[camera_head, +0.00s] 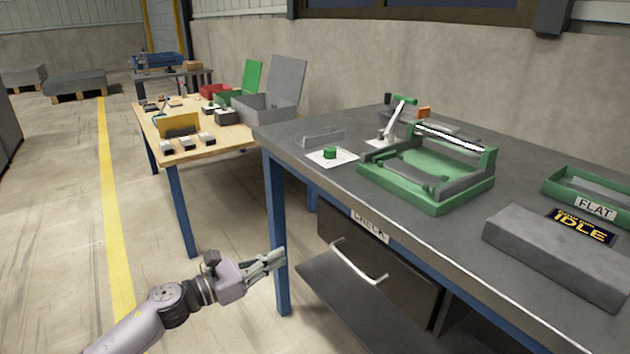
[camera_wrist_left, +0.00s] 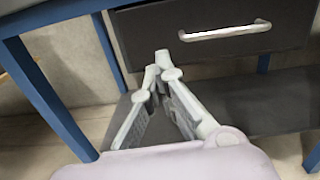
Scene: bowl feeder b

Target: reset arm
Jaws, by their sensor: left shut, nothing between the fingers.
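My left gripper (camera_head: 274,258) is shut and empty, low at the left in the head view, beside the blue front leg of the grey workbench (camera_head: 448,222). It is below the level of the bench top. In the left wrist view my left gripper (camera_wrist_left: 160,62) has its fingertips together, with nothing between them. Beyond it are the dark drawer (camera_wrist_left: 225,32) and the lower shelf (camera_wrist_left: 265,105). My right gripper is in neither view.
The drawer handle (camera_head: 358,262) sticks out to the right of the gripper. On the bench are a green fixture (camera_head: 425,205), a green button (camera_head: 330,153), a FLAT tray (camera_head: 560,190) and an IDLE box (camera_head: 540,255). Floor left of the arm is clear.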

